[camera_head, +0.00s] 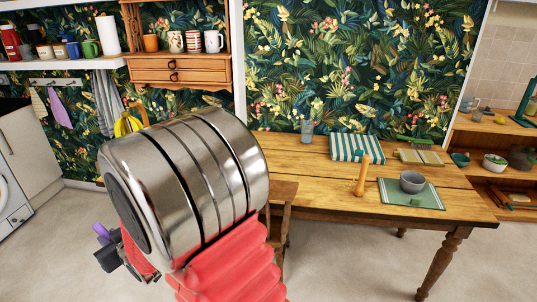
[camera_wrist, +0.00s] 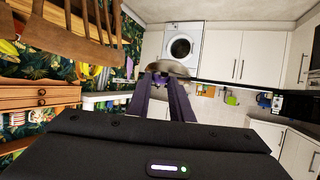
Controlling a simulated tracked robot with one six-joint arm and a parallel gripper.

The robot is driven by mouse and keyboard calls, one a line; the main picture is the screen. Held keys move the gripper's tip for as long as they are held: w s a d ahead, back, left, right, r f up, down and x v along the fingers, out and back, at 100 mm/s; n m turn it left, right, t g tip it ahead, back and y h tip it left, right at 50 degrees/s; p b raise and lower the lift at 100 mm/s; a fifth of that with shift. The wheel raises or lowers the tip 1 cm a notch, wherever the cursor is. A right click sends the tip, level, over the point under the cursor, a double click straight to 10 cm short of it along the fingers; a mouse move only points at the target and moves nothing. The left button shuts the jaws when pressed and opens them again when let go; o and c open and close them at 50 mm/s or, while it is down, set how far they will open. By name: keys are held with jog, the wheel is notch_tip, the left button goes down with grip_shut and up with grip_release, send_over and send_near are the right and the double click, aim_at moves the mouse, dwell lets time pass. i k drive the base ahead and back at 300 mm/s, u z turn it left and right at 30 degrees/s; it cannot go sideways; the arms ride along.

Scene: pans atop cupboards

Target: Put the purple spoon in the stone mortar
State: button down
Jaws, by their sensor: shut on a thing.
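The stone mortar (camera_head: 412,182) is a small grey bowl, upright on a green mat at the right of the wooden table. My gripper (camera_head: 101,231) is at the lower left of the head view, far from the mortar and off the table, partly behind my arm. In the wrist view, the purple fingers of my gripper (camera_wrist: 161,83) close together on a small dark thing at their tips. I take it to be the purple spoon, but its shape and colour are hard to make out there. I see no other purple spoon.
The wooden table (camera_head: 300,149) holds a striped cloth (camera_head: 357,148), an upright wooden piece (camera_head: 361,177) left of the mortar, a glass (camera_head: 307,131) and an open book (camera_head: 420,157). A chair (camera_head: 283,195) stands at its left end. A shelf unit (camera_head: 475,135) is at the right.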

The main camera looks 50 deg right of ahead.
aim_at(414, 180)
jog(key=u, duration=0.3)
jog(key=k, duration=2)
jog(key=z, duration=1.35)
